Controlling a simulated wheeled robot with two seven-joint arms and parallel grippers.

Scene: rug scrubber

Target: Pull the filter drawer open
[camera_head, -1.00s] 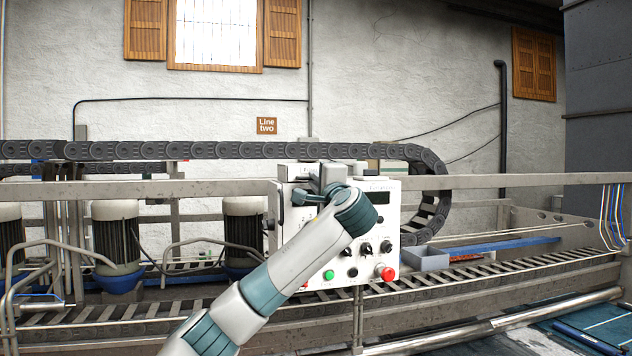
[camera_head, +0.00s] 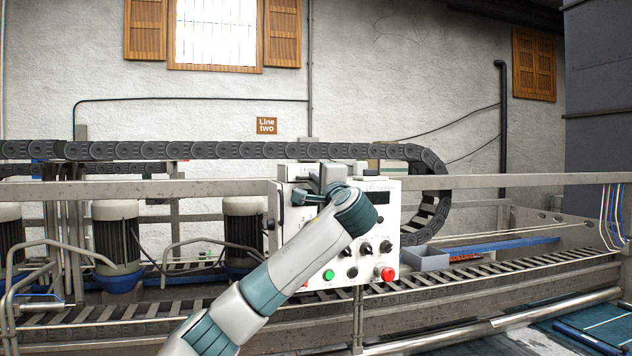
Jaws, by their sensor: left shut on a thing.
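A white control box (camera_head: 384,219) stands in the middle, with dark knobs, a green button (camera_head: 328,275) and a red button (camera_head: 386,273) on its front. My left gripper (camera_head: 308,195) is at the upper left of the box's front, shut on what appears to be the filter drawer's handle. The handle and most of the drawer front are hidden behind my gripper and wrist, and I cannot tell how far the drawer is out. My forearm covers the lower left of the box. My right gripper is not in view.
A metal rail (camera_head: 520,180) and a dark cable chain (camera_head: 240,150) run behind and beside the box. A grey bin (camera_head: 428,260) sits to its right, above a slatted conveyor (camera_head: 470,278). Motors (camera_head: 117,240) stand at left.

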